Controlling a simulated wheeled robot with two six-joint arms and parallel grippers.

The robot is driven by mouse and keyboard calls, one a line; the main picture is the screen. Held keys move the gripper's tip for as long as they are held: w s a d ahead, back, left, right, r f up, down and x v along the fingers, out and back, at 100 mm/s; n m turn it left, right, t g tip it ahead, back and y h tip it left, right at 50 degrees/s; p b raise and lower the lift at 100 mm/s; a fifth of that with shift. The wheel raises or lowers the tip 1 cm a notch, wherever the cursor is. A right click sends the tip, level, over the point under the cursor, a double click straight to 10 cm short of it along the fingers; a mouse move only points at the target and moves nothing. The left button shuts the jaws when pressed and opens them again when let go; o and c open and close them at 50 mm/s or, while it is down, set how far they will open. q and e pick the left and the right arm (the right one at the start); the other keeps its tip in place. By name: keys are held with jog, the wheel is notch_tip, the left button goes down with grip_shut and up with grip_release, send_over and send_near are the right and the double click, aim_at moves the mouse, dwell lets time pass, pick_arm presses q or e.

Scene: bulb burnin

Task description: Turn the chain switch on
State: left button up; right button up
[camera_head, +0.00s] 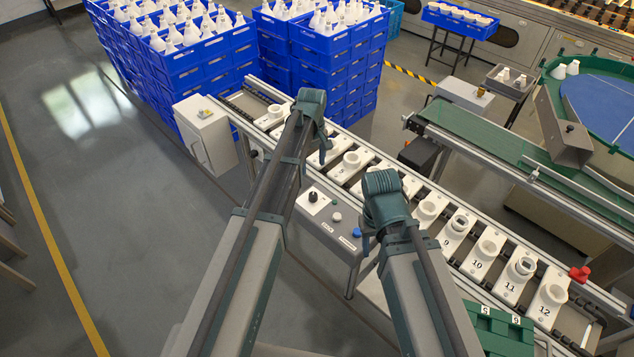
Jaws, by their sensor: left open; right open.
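A grey control box (326,231) stands at the near side of the conveyor. On its top are a black rotary knob (312,197) on a white plate, a white button (337,217) and a blue button (357,231). Labels on the box are too small to read, so I cannot tell which is the chain switch or its setting. My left gripper (323,154) is open above the conveyor, beyond the box, and mostly hidden behind its wrist. My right gripper (367,243) is open and empty, just right of the blue button; whether it touches the box is unclear.
The conveyor carries numbered white socket carriers (486,248). A red knob (579,273) sits at its far right rail. A green crate (497,333) is at the lower right. A grey cabinet (207,133) and blue crates of bulbs (190,70) stand behind.

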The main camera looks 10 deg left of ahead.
aim_at(313, 194)
pick_arm(q)
jog(key=shift+s+f, duration=0.1)
jog(key=shift+s, duration=0.1)
pick_arm(e)
jog(key=shift+s, duration=0.15)
pick_arm(q)
notch_tip(313, 194, down, 14)
jog(key=b, duration=1.4)
pick_arm(e)
notch_tip(313, 194, down, 14)
jog(key=shift+r, duration=0.1)
pick_arm(q)
jog(key=shift+r, duration=0.2)
grip_shut()
